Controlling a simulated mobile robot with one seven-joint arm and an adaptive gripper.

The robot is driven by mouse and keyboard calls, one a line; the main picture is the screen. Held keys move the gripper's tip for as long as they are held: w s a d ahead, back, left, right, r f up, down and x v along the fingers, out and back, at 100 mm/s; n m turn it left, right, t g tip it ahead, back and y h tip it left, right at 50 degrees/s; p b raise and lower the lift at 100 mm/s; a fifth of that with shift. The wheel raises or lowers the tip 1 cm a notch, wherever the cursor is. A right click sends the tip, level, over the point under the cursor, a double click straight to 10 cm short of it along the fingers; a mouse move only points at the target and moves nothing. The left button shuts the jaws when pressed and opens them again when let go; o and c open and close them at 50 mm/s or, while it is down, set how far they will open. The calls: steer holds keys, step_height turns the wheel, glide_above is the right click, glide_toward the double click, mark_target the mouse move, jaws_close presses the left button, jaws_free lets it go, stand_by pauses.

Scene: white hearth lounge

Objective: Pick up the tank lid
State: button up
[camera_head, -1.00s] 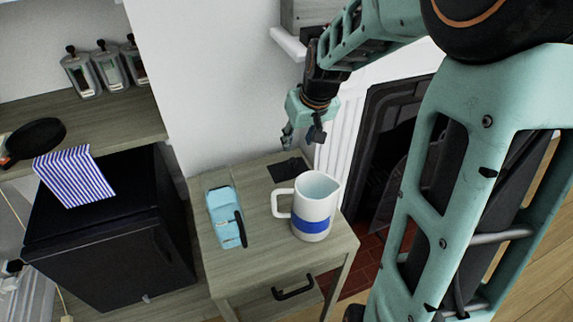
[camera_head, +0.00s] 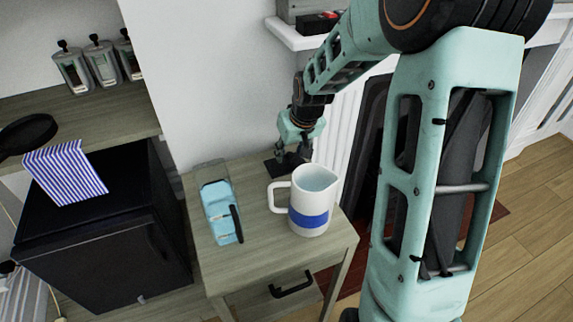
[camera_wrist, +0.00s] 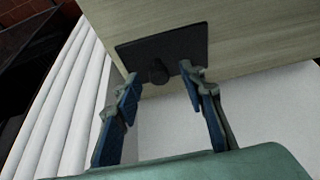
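The tank lid is a thin dark rectangular plate with a round knob. It lies on the small wooden table (camera_head: 262,255) near its back edge, and the head view shows its left part (camera_head: 271,169) beside my fingers. The wrist view shows the lid (camera_wrist: 190,42) more fully, with its knob facing up. My gripper (camera_head: 292,160) is over the lid, pointing down. In the wrist view my gripper (camera_wrist: 160,73) is open, its fingertips on either side of the knob with gaps showing. I cannot tell the exact height of the fingertips above the plate.
A white pitcher with a blue band (camera_head: 310,205) stands in front of the lid. A light-blue container with a dark handle (camera_head: 220,208) is on the table's left. The white wall (camera_wrist: 240,115) and ribbed white fireplace surround (camera_wrist: 65,105) are close to my gripper.

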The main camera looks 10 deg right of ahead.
steer(key=shift+c, duration=0.2)
jaws_close()
steer(key=shift+r, duration=0.15)
